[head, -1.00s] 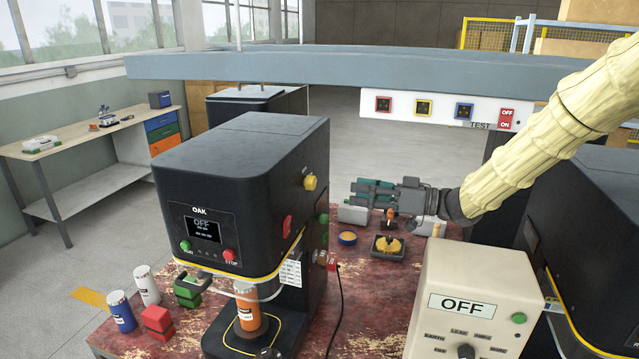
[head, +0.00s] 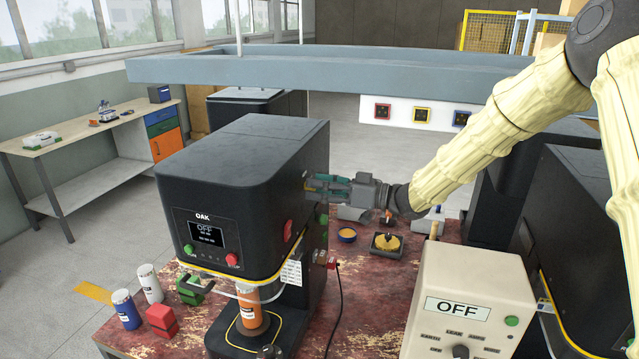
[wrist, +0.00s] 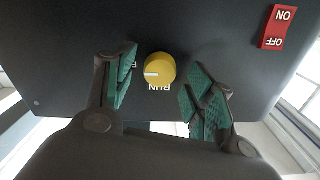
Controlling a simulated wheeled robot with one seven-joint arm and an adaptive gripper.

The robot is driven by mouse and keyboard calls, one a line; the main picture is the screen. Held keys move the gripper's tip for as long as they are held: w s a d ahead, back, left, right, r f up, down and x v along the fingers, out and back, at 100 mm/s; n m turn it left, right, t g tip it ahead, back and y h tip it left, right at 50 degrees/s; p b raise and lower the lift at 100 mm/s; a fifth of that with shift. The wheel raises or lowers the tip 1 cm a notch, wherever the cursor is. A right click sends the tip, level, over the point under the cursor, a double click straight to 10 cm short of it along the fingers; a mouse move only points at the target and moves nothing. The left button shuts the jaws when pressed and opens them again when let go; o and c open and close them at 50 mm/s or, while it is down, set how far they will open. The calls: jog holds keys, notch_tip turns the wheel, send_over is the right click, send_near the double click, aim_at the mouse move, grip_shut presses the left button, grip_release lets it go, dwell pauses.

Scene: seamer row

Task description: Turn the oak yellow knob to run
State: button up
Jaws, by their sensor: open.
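The yellow knob (wrist: 160,67) is on the dark side panel of the oak machine (wrist: 75,40). In the wrist view it sits between my open fingers, with a gap to each. Its white pointer line points left in that view, toward a label partly hidden by the left finger; an upside-down RUN label is just below the knob. In the head view my gripper (head: 312,187) is at the right side of the oak machine (head: 240,145) and hides the knob. The machine's screen (head: 205,232) reads OFF.
A red ON/OFF switch (wrist: 277,27) is to the right of the knob in the wrist view. An orange can (head: 250,310) stands under the oak machine. A cream box (head: 470,285) reading OFF stands at the front right. A grey beam (head: 330,68) crosses overhead.

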jog(key=shift+w+a+f, duration=0.15)
jog(key=shift+w+f, duration=0.05)
jog(key=shift+w, duration=0.1)
jog(key=shift+s+r, duration=0.15)
jog(key=shift+s, duration=0.1)
jog(key=c, duration=1)
